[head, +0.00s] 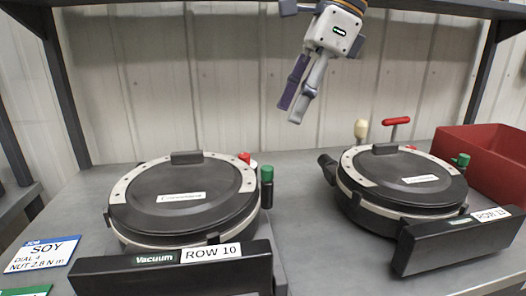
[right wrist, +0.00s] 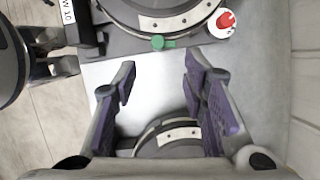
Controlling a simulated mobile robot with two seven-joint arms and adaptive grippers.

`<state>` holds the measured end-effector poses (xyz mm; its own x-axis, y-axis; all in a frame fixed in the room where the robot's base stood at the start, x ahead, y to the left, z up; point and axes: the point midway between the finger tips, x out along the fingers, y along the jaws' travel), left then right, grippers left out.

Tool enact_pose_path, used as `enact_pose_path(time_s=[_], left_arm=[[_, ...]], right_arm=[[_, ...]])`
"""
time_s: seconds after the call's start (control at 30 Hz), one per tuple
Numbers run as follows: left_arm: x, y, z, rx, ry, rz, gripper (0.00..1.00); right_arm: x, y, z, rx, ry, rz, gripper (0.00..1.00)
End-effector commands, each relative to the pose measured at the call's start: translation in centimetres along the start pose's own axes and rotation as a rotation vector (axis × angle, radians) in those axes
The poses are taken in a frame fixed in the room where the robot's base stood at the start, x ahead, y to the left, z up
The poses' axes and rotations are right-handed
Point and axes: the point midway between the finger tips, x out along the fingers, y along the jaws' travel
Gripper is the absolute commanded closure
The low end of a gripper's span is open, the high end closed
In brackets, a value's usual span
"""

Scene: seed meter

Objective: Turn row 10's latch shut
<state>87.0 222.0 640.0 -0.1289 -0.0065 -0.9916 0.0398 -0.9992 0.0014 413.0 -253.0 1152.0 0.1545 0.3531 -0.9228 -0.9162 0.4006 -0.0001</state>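The row 10 seed meter (head: 183,205) is at the left in the head view, a round black lid with a pale rim. A green-topped knob (head: 267,175), seemingly its latch, stands at the rim's right side. In the right wrist view the green handle (right wrist: 158,42) shows at the near rim, beyond my fingertips. The latch's exact setting cannot be told. My right gripper (head: 291,108) hangs in the air behind and above the gap between the meters, fingers down. In its wrist view the gripper (right wrist: 158,78) is open, with nothing between the fingers. My left gripper is not identifiable.
A second meter (head: 405,180) stands at the right, with its own green knob (head: 462,160) and a red T-handle (head: 396,124) behind it. A red bin (head: 485,158) is at the far right. A red dial (right wrist: 226,20) is beside row 10's rim. Bench between meters is clear.

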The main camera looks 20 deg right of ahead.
Motion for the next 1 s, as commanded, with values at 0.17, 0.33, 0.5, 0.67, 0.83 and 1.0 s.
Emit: enact_pose_path(time_s=[0.17,0.33,0.5,0.67,0.83,1.0], left_arm=[[-0.1,0.0,0.0,0.000,0.002,0.000,0.57],[-0.1,0.0,0.0,0.000,0.002,0.000,0.57],[-0.1,0.0,-0.1,0.000,0.006,0.000,0.57],[-0.1,0.0,-0.1,0.000,0.006,0.000,0.57],[-0.1,0.0,-0.1,0.000,0.006,0.000,0.57],[-0.1,0.0,-0.1,0.000,0.006,0.000,0.57]], right_arm=[[4.6,0.1,-0.1,0.001,0.004,0.006,0.61],[8.6,0.1,-0.1,0.001,0.004,0.006,0.61],[10.7,0.0,-0.1,-0.001,0.002,0.002,0.61],[11.2,0.0,-0.1,-0.001,0.002,0.000,0.61],[11.2,0.0,-0.1,-0.001,0.002,0.001,0.68],[11.1,0.0,-0.1,-0.001,0.002,0.001,1.00]])
